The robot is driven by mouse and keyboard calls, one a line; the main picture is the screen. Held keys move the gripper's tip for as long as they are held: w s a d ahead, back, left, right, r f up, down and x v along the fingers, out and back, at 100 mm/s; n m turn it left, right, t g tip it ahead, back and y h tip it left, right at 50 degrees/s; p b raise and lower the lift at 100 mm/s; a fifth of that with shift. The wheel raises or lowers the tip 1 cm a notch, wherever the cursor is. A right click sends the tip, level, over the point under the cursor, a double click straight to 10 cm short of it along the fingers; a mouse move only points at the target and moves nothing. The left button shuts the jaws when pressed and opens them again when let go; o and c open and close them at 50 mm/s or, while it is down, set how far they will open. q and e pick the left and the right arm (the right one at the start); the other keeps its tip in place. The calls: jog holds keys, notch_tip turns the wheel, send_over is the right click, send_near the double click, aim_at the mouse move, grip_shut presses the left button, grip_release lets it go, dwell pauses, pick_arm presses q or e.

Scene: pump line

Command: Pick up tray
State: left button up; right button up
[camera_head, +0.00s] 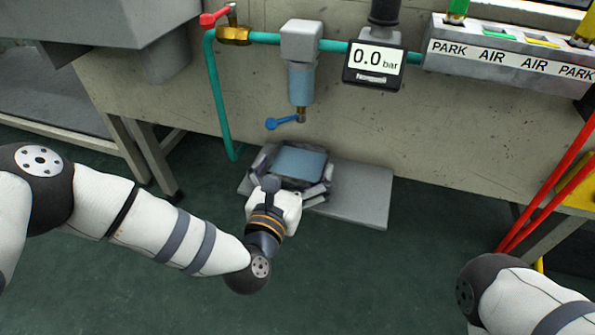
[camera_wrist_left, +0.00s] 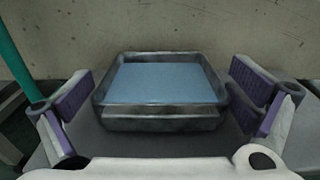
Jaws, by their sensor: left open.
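The tray (camera_head: 298,163) is a small dark metal tray with a blue-grey surface inside. It sits level on a grey slab below the filter bowl. In the left wrist view the tray (camera_wrist_left: 160,121) is in the middle, between the two finger pads. My left gripper (camera_head: 291,180) is open around the tray, one finger on each side. In the left wrist view my left gripper (camera_wrist_left: 169,104) shows a gap between each pad and the tray's side walls. My right arm shows at the lower right in the head view, but its gripper is out of view.
The grey slab (camera_head: 362,193) is bare to the right of the tray. Above hang the filter bowl (camera_head: 300,84) and a blue valve handle (camera_head: 281,122). A teal hose (camera_head: 219,100) runs down at the left. Red bars (camera_head: 552,190) stand at the right.

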pick_arm(q)
jog(key=shift+w+d+f, duration=0.15)
jog(key=shift+w, duration=0.2)
jog(key=shift+w+d+f, duration=0.1)
jog(key=shift+w, duration=0.25)
jog(key=shift+w+r, duration=0.1)
jog(key=shift+w, duration=0.15)
jog(key=c, duration=1)
jog(key=shift+s+r, duration=0.1)
jog(key=shift+r, duration=0.05)
